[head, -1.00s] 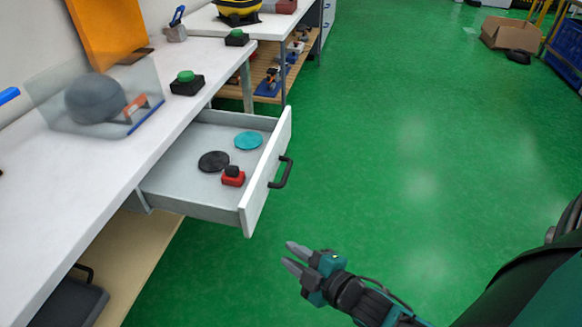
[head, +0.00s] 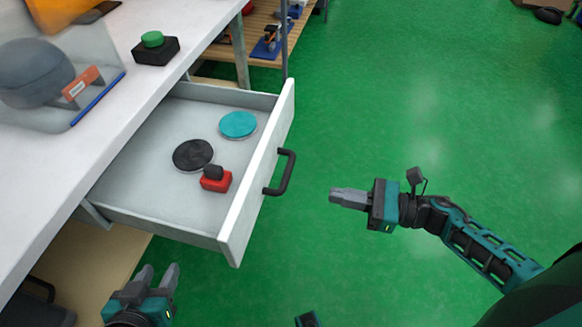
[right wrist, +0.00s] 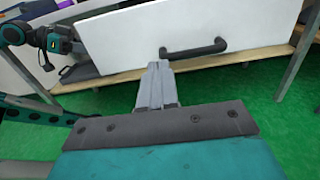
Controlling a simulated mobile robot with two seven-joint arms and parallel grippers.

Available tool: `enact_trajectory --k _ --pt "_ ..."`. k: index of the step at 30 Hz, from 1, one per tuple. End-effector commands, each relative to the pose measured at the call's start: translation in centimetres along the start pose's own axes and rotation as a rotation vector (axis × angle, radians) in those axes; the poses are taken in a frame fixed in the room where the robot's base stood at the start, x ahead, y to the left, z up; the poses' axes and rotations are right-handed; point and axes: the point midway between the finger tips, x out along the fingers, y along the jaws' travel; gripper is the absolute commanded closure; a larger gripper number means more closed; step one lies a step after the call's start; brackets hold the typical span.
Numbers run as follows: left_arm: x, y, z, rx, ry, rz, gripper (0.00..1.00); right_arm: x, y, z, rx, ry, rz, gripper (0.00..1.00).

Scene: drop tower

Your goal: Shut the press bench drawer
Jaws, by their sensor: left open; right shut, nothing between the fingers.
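The press bench drawer (head: 150,205) is pulled well out of the white bench. Its white front panel (head: 262,170) carries a black bar handle (head: 285,172), which also shows in the right wrist view (right wrist: 195,49). My right gripper (head: 333,195) is shut and empty, to the right of the handle and apart from it in the head view. In the right wrist view its fingertips (right wrist: 158,66) point at the drawer front, just below the handle's left end. My left gripper (head: 158,274) is open and empty, at the lower left, in front of the drawer's near side.
A black disc (head: 193,155), a teal disc (head: 238,125) and a red block with a black knob (head: 216,180) lie in the drawer. On the bench (head: 135,85) stand a green button box (head: 155,48) and a clear guard over a grey dome (head: 35,72).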

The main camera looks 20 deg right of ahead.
Motion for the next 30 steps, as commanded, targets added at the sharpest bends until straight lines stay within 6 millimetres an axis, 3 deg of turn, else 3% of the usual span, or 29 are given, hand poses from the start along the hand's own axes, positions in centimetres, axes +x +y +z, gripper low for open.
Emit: enact_trajectory --k 5,21,30 --pt "-0.2 0.0 0.5 0.001 -0.011 0.002 0.58 1.4 0.0 0.1 -0.02 -0.001 0.009 1.0" --pt "-0.6 0.0 0.8 0.004 -0.024 0.002 0.58 12.0 0.1 0.1 -0.015 -0.002 0.007 1.0" --pt "-0.5 0.0 0.6 0.002 -0.02 0.002 0.58 13.9 0.1 0.0 -0.014 0.001 0.006 1.0"
